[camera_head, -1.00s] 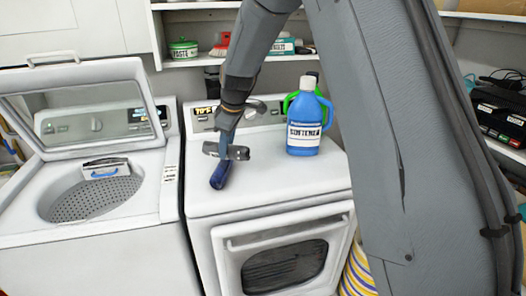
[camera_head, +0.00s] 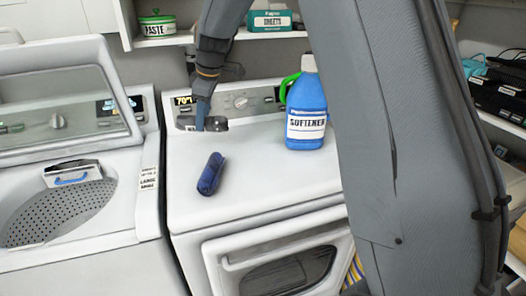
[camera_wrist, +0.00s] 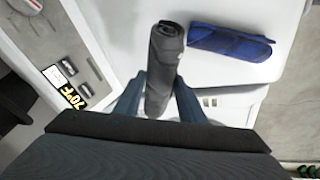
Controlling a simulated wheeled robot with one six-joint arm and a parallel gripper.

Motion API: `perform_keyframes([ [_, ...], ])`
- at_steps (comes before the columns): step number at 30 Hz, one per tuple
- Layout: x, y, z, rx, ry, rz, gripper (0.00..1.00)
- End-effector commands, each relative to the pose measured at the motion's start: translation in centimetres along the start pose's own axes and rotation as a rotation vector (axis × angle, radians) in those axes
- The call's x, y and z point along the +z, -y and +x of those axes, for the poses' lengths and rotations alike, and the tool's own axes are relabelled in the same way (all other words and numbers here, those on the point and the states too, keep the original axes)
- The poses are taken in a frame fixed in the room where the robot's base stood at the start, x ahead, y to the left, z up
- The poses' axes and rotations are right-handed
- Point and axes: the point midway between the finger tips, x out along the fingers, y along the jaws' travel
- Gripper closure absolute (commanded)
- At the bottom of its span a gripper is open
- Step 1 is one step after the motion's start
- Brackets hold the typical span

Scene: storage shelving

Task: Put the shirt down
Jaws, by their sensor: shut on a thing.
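My gripper (camera_head: 200,122) is shut on a dark grey rolled shirt (camera_head: 216,125) at the back left of the white dryer (camera_head: 270,165), close to its control panel. In the wrist view my gripper's two blue fingers (camera_wrist: 158,98) stand on either side of the grey roll (camera_wrist: 166,60). A dark blue rolled cloth (camera_head: 211,173) lies on the dryer top, nearer the front and apart from the grey roll. It also shows in the wrist view (camera_wrist: 230,40). I cannot tell whether the grey roll touches the dryer top.
A blue softener bottle (camera_head: 305,115) stands on the dryer's right side, with a green handle behind it. The open washer (camera_head: 75,190) is at left. A shelf (camera_head: 170,40) with a paste tin (camera_head: 157,25) hangs above. The dryer's middle front is clear.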

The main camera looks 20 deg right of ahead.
Motion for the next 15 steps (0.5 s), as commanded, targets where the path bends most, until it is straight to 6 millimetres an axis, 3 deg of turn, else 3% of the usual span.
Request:
perform_keyframes([
  [11, 0.2, -0.2, 0.3, -0.052, -0.002, -0.006, 0.90],
  [15, 0.7, 0.2, 1.6, -0.061, 0.000, -0.006, 0.90],
])
